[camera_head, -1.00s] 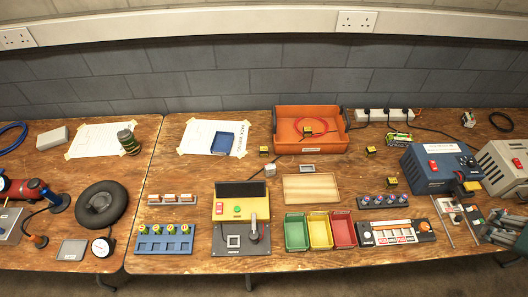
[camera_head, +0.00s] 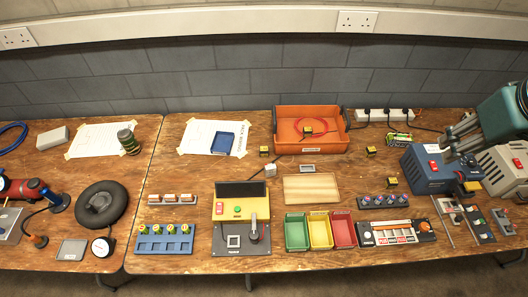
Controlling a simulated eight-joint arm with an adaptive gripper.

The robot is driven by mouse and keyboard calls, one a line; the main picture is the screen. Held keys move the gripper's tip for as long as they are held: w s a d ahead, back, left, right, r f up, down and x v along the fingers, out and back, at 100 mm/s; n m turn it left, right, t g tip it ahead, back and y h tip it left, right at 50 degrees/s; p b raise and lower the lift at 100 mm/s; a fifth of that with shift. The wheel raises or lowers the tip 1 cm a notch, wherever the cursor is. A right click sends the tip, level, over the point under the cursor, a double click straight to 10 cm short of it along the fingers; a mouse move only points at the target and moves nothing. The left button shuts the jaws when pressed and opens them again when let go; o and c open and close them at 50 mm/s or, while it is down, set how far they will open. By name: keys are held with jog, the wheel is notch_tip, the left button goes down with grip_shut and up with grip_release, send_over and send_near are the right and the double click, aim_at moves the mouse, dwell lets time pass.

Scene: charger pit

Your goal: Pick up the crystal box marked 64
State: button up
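Several small dark boxes with yellow lie on the right table: one (camera_head: 264,151) in front of the orange bin's left corner, one (camera_head: 371,150) right of the bin, one (camera_head: 391,183) near the blue unit, and one (camera_head: 307,130) inside the bin. Three small white and orange boxes (camera_head: 170,198) stand in a row at the left. No number 64 is readable, so I cannot tell which is the crystal box. My gripper (camera_head: 452,142) is at the upper right over the blue unit, its grey fingers pointing left, apparently spread and empty, well away from these boxes.
The orange bin (camera_head: 285,116) holds a red cable loop. A blue power unit (camera_head: 420,172) and a beige unit (camera_head: 500,172) stand below my arm. Green, yellow and red trays (camera_head: 297,233) and a tester with a lever (camera_head: 240,260) fill the front.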

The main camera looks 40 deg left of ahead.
jog(key=w+a+r+n+g, duration=0.1)
jog(key=w+a+n, duration=0.15)
jog(key=a, duration=0.55)
jog(key=w+a+n+g, duration=0.1)
jog(key=w+a+n, duration=0.15)
jog(key=a, duration=0.45)
jog(key=n+g+h, duration=0.1)
jog(key=n+g, duration=0.2)
jog(key=n, duration=1)
send_over(264, 151)
jog(key=a, duration=0.2)
notch_tip(264, 151, down, 8)
jog(key=f, duration=2.9)
jog(key=shift+s+a+f, duration=0.1)
jog(key=shift+a, duration=0.1)
jog(key=shift+f, duration=0.35)
jog(key=shift+f+b, duration=0.4)
jog(key=shift+f, duration=0.85)
jog(key=shift+f, duration=0.1)
